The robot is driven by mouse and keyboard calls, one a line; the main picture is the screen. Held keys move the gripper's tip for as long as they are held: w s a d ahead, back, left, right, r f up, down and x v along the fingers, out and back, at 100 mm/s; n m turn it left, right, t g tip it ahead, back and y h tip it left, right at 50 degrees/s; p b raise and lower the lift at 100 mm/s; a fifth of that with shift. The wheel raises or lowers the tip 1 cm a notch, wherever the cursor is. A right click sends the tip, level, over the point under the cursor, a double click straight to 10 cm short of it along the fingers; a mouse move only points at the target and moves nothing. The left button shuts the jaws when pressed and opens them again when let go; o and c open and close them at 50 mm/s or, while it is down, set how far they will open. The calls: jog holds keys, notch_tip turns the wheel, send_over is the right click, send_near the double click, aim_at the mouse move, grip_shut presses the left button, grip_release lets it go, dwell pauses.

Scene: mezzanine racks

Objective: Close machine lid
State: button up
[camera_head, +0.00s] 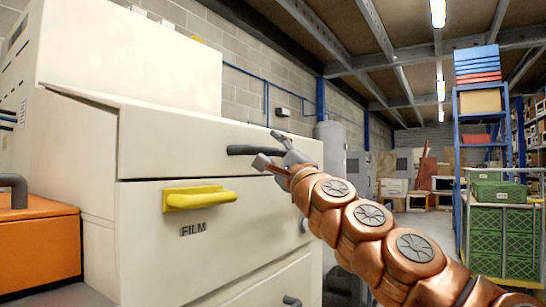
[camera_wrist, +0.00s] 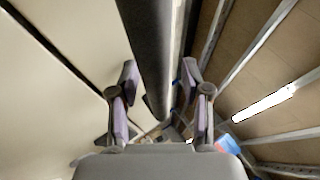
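The cream machine (camera_head: 70,150) fills the left of the head view. Its upper section, the lid (camera_head: 185,145), carries a dark bar handle (camera_head: 240,150) on its front. A dark seam runs beneath this section; I cannot tell how far the lid is raised. My gripper (camera_head: 268,150) is at the right end of the handle, one finger above and one below. In the wrist view my gripper (camera_wrist: 157,85) is open, and the dark handle (camera_wrist: 150,45) runs between its fingers. No firm contact shows on either side.
A yellow handle (camera_head: 200,198) sits on the panel marked FILM below. An orange box (camera_head: 38,245) stands at the left. A blue rack (camera_head: 480,110) and green crates (camera_head: 505,235) stand at the right. Open floor space lies beyond my arm.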

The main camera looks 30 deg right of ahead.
notch_tip(320, 180, up, 6)
jog(key=shift+r, duration=0.7)
jog(key=shift+a+r, duration=0.1)
jog(key=shift+r, duration=0.35)
jog(key=shift+f, duration=0.1)
jog(key=shift+s+a+f+b, duration=0.15)
jog(key=shift+s+f+b, duration=0.15)
jog(key=shift+f+b, duration=0.3)
jog(key=shift+s+a+f+b, duration=0.15)
jog(key=shift+s+f+b, duration=0.2)
jog(key=shift+f, duration=0.35)
jog(key=shift+s+a+f, duration=0.2)
jog(key=shift+s+f, duration=0.2)
jog(key=shift+f, duration=0.45)
jog(key=shift+s+a+f, duration=0.25)
jog(key=shift+s+f, duration=0.2)
jog(key=shift+f, duration=0.4)
jog(key=shift+s+a+f, duration=0.2)
jog(key=shift+s+f, duration=0.2)
jog(key=shift+f, duration=0.45)
jog(key=shift+d, duration=0.1)
